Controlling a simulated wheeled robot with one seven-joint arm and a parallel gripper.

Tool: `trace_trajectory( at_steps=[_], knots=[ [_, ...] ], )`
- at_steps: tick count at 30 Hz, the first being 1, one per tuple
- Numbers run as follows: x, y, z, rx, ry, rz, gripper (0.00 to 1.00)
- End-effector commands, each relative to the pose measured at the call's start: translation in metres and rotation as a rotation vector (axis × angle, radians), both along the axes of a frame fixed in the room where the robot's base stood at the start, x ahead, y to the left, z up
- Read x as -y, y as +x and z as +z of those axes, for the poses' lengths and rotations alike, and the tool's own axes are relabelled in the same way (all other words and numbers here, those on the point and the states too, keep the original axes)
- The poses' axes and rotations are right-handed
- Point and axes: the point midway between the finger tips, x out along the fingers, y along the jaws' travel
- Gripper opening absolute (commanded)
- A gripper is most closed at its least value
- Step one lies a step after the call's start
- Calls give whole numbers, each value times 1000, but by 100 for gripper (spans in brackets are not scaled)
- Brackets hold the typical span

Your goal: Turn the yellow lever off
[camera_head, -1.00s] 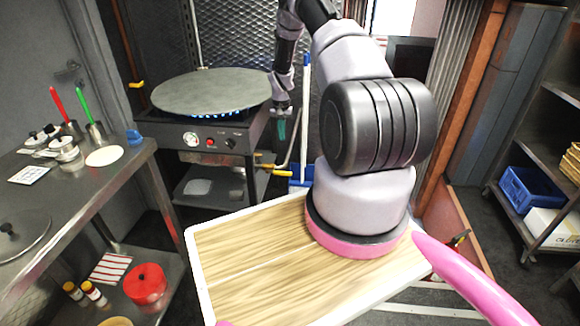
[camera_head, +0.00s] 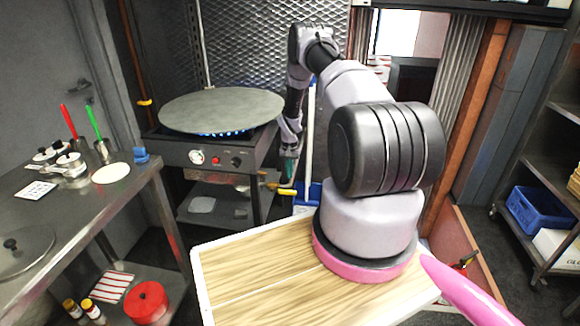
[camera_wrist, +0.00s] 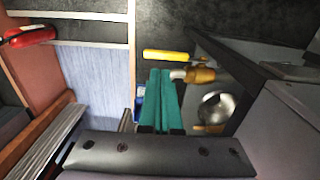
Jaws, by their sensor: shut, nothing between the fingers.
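The yellow lever (camera_head: 287,192) sticks out low at the front right of the black stove (camera_head: 215,150). In the wrist view the lever (camera_wrist: 165,55) is a yellow bar joined to a brass valve (camera_wrist: 200,75). My gripper (camera_head: 289,170) has teal fingers pointing down just above the lever in the head view. In the wrist view my gripper (camera_wrist: 161,72) is shut and empty, its tips close to the lever. I cannot tell whether they touch. Blue flames (camera_head: 225,133) burn under the round griddle (camera_head: 222,108).
A steel table (camera_head: 60,215) with pots and utensils stands at the left. My wooden-topped base fills the front middle. A blue dustpan (camera_head: 305,197) stands beside the stove. A shelf with a blue crate (camera_head: 540,212) is at the right.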

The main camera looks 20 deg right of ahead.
Motion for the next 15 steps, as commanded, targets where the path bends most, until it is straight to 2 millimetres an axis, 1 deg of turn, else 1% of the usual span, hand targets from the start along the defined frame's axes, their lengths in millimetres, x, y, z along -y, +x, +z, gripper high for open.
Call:
trace_trajectory(
  at_steps=[1,6,9,12,15],
  knots=[
    [0,-1,-13,-3,1,0,0],
    [0,0,-45,-1,1,0,0],
    [0,0,-58,1,1,0,0],
    [0,0,-68,0,0,1,0],
    [0,1,-72,2,-1,1,0]
  ],
)
